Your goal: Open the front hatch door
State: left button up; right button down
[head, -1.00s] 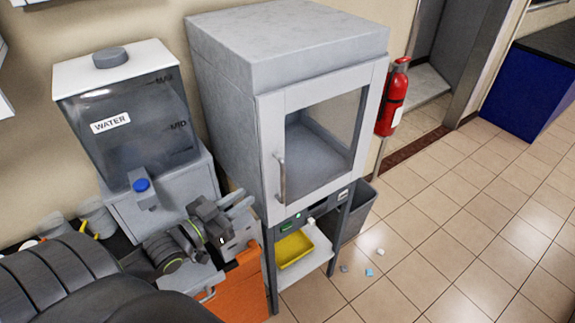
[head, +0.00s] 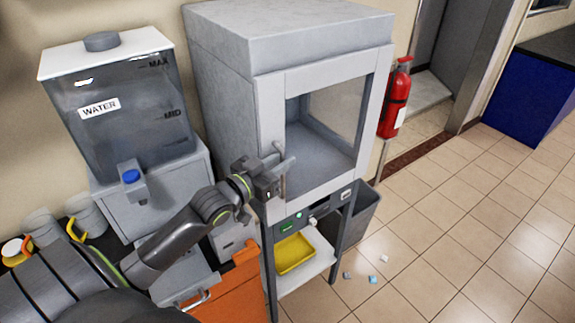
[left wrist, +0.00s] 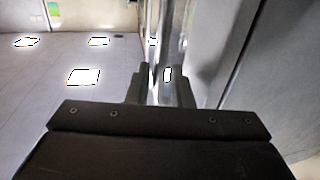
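The front hatch door (head: 268,142) is a pale grey frame with a glass window, on the front of a tall grey cabinet (head: 222,100). It looks shut. Its upright metal handle (head: 282,186) is on the left side of the frame. My left gripper (head: 281,166) is at the handle, partly covering its upper part. In the left wrist view the shiny handle bar (left wrist: 168,45) stands between the two fingers of my left gripper (left wrist: 162,90). The fingers look apart, and I cannot tell whether either touches the bar. My right gripper is not in view.
A water tank (head: 120,110) stands left of the cabinet. Below the hatch are a yellow tray (head: 294,253) on a shelf and an orange cabinet (head: 235,290). A red fire extinguisher (head: 394,100) hangs at right. The tiled floor (head: 455,220) in front is mostly clear.

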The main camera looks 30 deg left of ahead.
pick_arm(q)
jog(key=shift+w+d+b, duration=0.25)
jog(key=shift+w+b, duration=0.25)
jog(key=shift+w, duration=0.7)
grip_shut()
